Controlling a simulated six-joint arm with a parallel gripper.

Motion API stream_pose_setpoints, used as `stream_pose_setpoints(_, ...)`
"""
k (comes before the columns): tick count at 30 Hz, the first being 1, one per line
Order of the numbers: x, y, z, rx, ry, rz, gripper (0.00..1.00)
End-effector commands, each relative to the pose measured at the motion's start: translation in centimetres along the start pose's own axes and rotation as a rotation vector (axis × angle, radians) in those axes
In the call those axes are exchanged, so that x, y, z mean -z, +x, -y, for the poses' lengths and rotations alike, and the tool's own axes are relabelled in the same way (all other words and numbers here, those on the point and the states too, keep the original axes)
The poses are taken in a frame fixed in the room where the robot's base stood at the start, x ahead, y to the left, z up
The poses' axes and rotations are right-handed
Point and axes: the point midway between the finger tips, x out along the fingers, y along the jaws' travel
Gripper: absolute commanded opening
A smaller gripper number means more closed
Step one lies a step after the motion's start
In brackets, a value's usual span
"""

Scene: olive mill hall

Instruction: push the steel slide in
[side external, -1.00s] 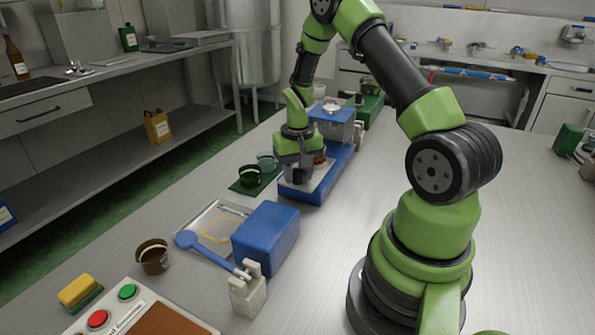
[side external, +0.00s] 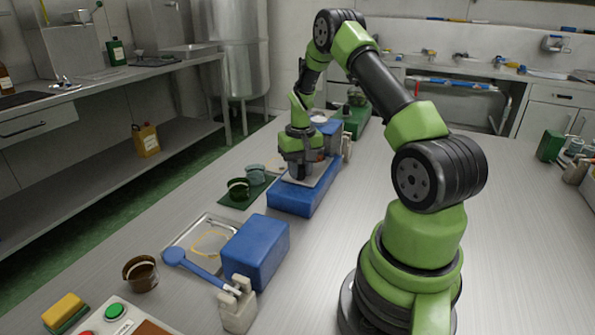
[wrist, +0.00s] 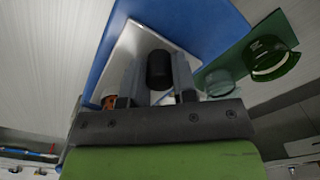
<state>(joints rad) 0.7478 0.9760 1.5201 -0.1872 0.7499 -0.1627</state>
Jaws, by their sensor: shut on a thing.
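The steel slide (side external: 322,176) is a pale flat plate lying along the top of a long blue base (side external: 305,200), with bare blue showing at the base's near end. My gripper (side external: 299,174) points down over the slide. In the wrist view my gripper (wrist: 158,78) is shut on a black round knob (wrist: 159,66), one finger on each side. The slide (wrist: 136,40) shows behind the fingers, on the blue base (wrist: 190,18). A blue housing (side external: 331,134) stands on the far part of the base, partly hidden by my arm.
Two small cups, one dark green (side external: 238,189) and one grey-green (side external: 256,173), stand left of the base. A blue block (side external: 256,250) and a tray (side external: 200,238) with a blue paddle (side external: 190,262) are nearer.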

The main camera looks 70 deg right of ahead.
Motion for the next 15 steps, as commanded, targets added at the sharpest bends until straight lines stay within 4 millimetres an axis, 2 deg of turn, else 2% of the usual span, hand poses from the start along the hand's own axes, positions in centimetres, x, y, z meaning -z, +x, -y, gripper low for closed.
stream_pose_setpoints(2, 0.05, -0.03, 0.01, -0.001, -0.003, -0.003, 0.00)
stream_pose_setpoints(3, 0.05, -0.03, 0.01, -0.001, -0.003, -0.003, 0.31)
stream_pose_setpoints(6, 0.03, -0.03, 0.02, 0.000, -0.002, -0.002, 0.52)
stream_pose_setpoints(15, 0.00, -0.20, 0.02, 0.000, 0.000, -0.002, 0.52)
